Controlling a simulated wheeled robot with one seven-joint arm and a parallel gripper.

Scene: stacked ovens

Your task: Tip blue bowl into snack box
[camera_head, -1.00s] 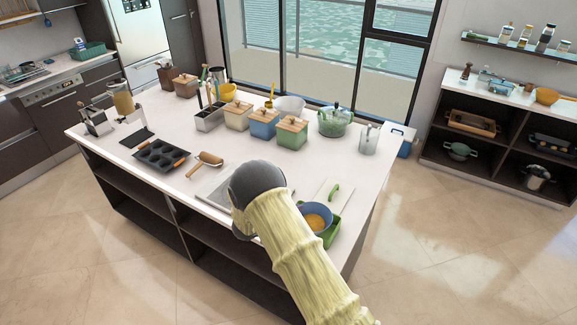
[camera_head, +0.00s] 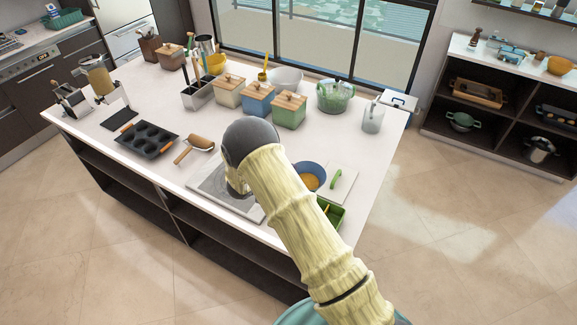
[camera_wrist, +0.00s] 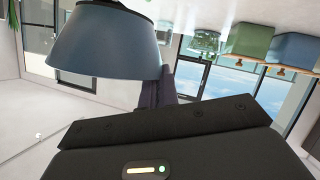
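The blue bowl (camera_head: 309,170) has yellow-orange contents and stands level, left of the white board and behind the green snack box in the head view. The green snack box (camera_head: 336,214) is at the island's front right corner, partly behind my arm, with something yellow inside. In the wrist view, which is upside down, the blue bowl (camera_wrist: 108,42) fills the upper left. My gripper (camera_wrist: 168,86) has its dark fingers at the bowl's rim and appears shut on it. My arm hides the gripper in the head view. I cannot tell how high the bowl is above the counter.
The white board (camera_head: 344,190) with a green-handled item lies right of the bowl.

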